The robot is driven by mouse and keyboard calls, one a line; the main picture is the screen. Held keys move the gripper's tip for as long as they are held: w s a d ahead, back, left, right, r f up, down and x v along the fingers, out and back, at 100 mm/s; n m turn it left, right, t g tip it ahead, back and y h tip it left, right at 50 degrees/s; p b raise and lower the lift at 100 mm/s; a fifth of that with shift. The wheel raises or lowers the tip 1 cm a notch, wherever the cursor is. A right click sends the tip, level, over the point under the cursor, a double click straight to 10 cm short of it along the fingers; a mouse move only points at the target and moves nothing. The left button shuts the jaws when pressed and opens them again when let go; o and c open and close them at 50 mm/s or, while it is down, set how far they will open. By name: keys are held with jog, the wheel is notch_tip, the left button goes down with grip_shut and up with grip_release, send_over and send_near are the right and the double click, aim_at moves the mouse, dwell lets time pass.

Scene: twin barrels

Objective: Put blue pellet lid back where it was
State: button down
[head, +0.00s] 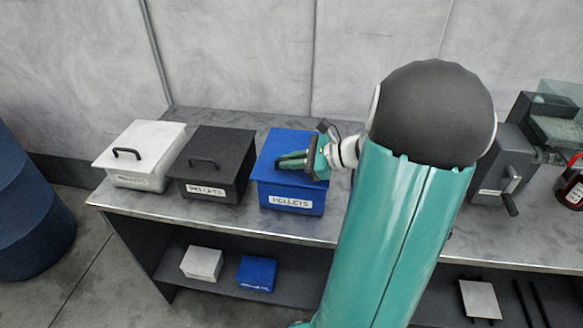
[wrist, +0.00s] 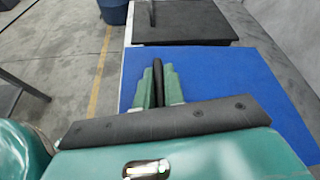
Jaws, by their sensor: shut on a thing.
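The blue pellet lid (wrist: 221,74) lies flat in the wrist view, and my gripper (wrist: 159,84) is shut on its dark handle (wrist: 158,70). In the head view the blue lid (head: 278,150) sits on top of the blue box labelled PELLETS (head: 291,198). The lid looks roughly level and in line with the box. I cannot tell whether it rests fully on the rim. My gripper (head: 293,161) comes in from the right over the lid, and my arm hides the lid's right part.
A black PELLETS box (head: 212,163) and a white box (head: 137,155), both lidded, stand left on the grey bench (head: 180,214). Small white (head: 202,263) and blue (head: 257,273) boxes sit on the shelf below. A grey vise-like machine (head: 503,163) stands at right. A blue barrel (head: 32,213) stands left.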

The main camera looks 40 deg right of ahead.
jog(key=shift+f, duration=1.25)
jog(key=c, duration=1.5)
grip_release()
jog(key=v, duration=1.2)
jog(key=w+a+r+n+g+h, duration=0.1)
jog(key=a+n+g, duration=0.4)
jog(key=a, duration=0.5)
jog(key=w+a+r+n+g, duration=0.1)
jog(key=w+a+n+g, duration=0.1)
jog(key=a+n, duration=0.55)
jog(key=s+a+r+n+h, duration=0.2)
jog(key=a+n+h, duration=0.1)
jog(key=a+n, duration=0.4)
jog(key=s+a+r+n+t+h, duration=0.1)
jog(key=s+a+r+n+h, duration=0.1)
jog(key=a+n, duration=0.5)
jog(key=shift+s+a+h, duration=0.65)
jog(key=shift+a+h, duration=0.05)
jog(key=shift+a, duration=0.1)
